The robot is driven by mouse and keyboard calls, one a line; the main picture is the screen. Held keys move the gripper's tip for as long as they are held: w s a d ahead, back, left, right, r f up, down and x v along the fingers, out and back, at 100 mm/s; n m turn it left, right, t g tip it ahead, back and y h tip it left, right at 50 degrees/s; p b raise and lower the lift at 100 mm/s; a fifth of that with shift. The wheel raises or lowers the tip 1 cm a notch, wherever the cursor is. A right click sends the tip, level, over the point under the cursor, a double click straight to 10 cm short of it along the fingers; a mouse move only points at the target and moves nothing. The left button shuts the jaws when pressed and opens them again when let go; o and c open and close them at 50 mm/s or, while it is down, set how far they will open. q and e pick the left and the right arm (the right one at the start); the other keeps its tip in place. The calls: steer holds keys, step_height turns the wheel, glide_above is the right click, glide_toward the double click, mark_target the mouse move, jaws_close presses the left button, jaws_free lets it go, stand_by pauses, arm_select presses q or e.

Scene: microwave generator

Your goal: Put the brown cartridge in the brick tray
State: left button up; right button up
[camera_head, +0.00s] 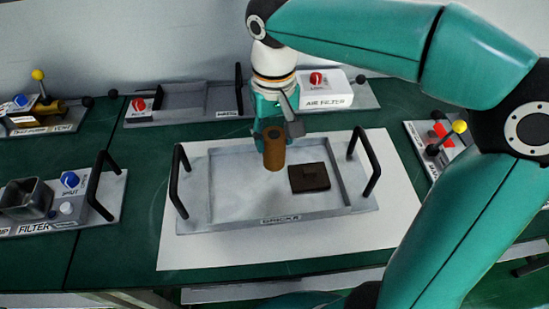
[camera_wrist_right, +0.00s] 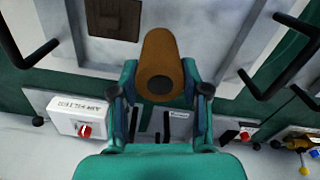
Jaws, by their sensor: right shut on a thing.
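The brown cartridge (camera_head: 273,150) is an upright cylinder held by my right gripper (camera_head: 274,128), which is shut on its upper part. The cartridge (camera_wrist_right: 160,65) also shows between the fingers in the right wrist view. The tray is grey metal with a black handle at each side and a "BRICKS" label. A dark brown brick (camera_head: 310,178) lies in it, right of the cartridge. My left gripper is not in view.
A white sheet (camera_head: 190,256) lies under the tray. The air filter unit (camera_head: 325,90) and another grey tray (camera_head: 190,102) stand behind. The filter unit (camera_head: 65,200) is at the left, and a panel with a yellow knob (camera_head: 459,127) at the right. The tray's left part is clear.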

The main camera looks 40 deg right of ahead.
mark_target(275, 160)
steer(key=shift+s+f, duration=0.1)
steer(key=shift+f, duration=3.35)
steer(key=o, duration=1.1)
steer(key=shift+f, duration=0.1)
steer(key=shift+o, duration=0.2)
step_height(275, 160, up, 12)
steer(key=shift+a+r+p, duration=0.1)
steer(key=shift+r+p, duration=0.05)
steer(key=shift+p, duration=0.3)
steer(key=shift+s, duration=0.1)
